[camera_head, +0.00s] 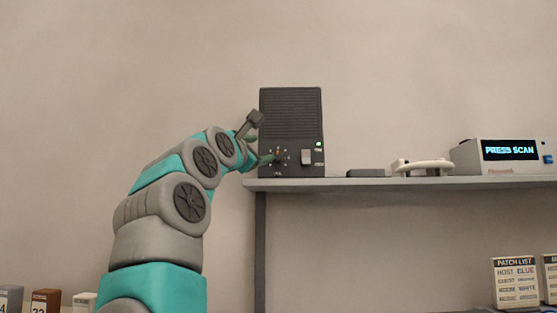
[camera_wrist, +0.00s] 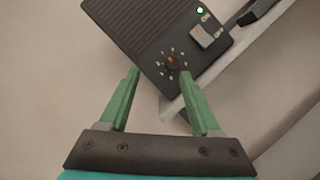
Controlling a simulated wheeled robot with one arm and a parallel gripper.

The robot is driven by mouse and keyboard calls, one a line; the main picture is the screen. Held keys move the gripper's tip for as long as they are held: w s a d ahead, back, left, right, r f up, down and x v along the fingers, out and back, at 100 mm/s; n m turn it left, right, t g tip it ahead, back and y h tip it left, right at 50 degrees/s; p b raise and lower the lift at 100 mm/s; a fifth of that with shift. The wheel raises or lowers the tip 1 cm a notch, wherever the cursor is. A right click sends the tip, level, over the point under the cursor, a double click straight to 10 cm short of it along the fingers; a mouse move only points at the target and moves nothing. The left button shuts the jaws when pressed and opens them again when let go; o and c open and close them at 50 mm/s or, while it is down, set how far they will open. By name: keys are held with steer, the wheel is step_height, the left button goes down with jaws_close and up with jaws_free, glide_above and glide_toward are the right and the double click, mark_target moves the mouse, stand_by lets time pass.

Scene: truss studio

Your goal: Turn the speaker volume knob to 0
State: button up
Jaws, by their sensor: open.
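The dark speaker (camera_head: 291,118) stands upright at the left end of a wall shelf. Its volume knob (camera_head: 279,155) is low on the front face, partly crowded by my gripper (camera_head: 262,152). In the wrist view the speaker (camera_wrist: 150,40) looks tilted, and the knob (camera_wrist: 171,61) has an orange mark and a ring of pale numbers too small to read surely. My gripper also shows there with two green fingers (camera_wrist: 158,73) apart and nothing between them. The fingertips lie on either side of the knob in the picture; I cannot tell whether they touch the speaker.
A pale on/off switch (camera_wrist: 203,36) sits beside the knob, with a green light (camera_wrist: 200,10) above it. The shelf (camera_head: 400,184) also holds a white handset (camera_head: 421,166) and a box (camera_head: 500,156) reading "PRESS SCAN". The wall above is clear.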

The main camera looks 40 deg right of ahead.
mark_target(277, 157)
steer(key=shift+m+g+y, duration=0.3)
steer(key=shift+m, duration=0.3)
steer(key=p+x, duration=0.1)
steer(key=x, duration=0.1)
steer(key=f+p+x, duration=0.1)
steer(key=p+x, duration=0.1)
steer(key=x, duration=0.1)
steer(key=p+x, duration=0.1)
steer(key=x, duration=0.1)
steer(key=shift+d+f, duration=0.3)
steer(key=shift+d, duration=0.15)
steer(key=shift+w+d+p, duration=0.25)
steer(key=shift+d+p, duration=0.1)
steer(key=shift+d, duration=0.05)
jaws_close()
